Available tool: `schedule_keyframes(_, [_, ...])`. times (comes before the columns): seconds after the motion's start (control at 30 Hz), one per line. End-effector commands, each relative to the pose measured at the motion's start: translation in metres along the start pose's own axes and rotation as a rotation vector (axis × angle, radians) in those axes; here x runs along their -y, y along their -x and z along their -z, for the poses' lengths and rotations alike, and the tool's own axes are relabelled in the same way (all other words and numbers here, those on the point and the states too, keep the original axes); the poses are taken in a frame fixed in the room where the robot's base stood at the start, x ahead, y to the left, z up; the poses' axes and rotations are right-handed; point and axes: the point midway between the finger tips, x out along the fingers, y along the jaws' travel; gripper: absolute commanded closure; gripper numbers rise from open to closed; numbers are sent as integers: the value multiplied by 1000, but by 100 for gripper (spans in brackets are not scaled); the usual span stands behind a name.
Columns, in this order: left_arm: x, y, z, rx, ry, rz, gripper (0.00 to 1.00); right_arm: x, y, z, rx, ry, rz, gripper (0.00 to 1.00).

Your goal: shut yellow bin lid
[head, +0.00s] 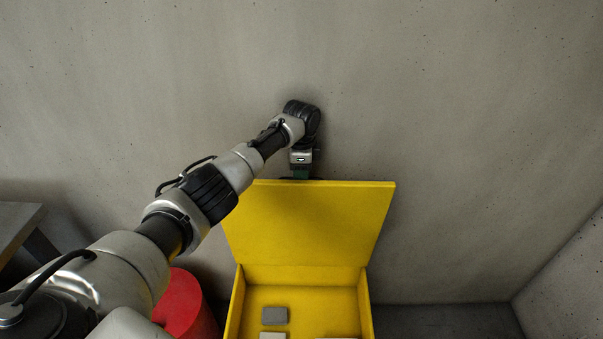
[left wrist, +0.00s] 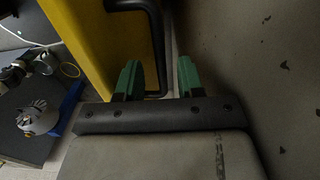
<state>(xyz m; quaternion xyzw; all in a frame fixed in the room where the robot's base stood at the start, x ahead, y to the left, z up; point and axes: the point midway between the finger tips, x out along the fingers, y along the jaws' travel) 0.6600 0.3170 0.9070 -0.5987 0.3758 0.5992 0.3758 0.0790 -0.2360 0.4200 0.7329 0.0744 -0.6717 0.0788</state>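The yellow bin (head: 235,305) stands against the wall with its lid (head: 310,222) raised upright. My left gripper (head: 301,175) is at the lid's top edge, on the wall side, its fingers mostly hidden by the lid in the head view. In the left wrist view its two green fingers (left wrist: 159,75) are apart. The lid's yellow face (left wrist: 90,45) is to their left. A black handle bar (left wrist: 159,45) on the lid runs between the fingers in the picture; I cannot tell whether they touch it. My right gripper is not in view.
Grey blocks (head: 274,315) lie inside the bin. A red drum (head: 187,305) stands close to the bin's left side. A dark table (head: 18,222) is at the far left. The concrete wall (head: 450,130) is close behind the lid. Floor right of the bin is clear.

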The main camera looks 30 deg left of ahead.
Motion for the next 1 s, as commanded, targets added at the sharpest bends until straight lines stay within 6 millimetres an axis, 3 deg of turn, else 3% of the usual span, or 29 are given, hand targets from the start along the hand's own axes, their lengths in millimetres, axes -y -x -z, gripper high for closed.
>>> schedule_keyframes(0.13, [0,-11,0,0,-1,0,62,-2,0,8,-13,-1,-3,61])
schedule_keyframes(0.43, [0,-13,0,0,-1,0,62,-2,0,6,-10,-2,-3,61])
schedule_keyframes(0.7, [0,-13,0,0,-1,0,100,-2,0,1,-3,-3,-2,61])
schedule_keyframes(1.0, [-1,-12,0,0,-4,2,100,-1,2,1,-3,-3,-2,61])
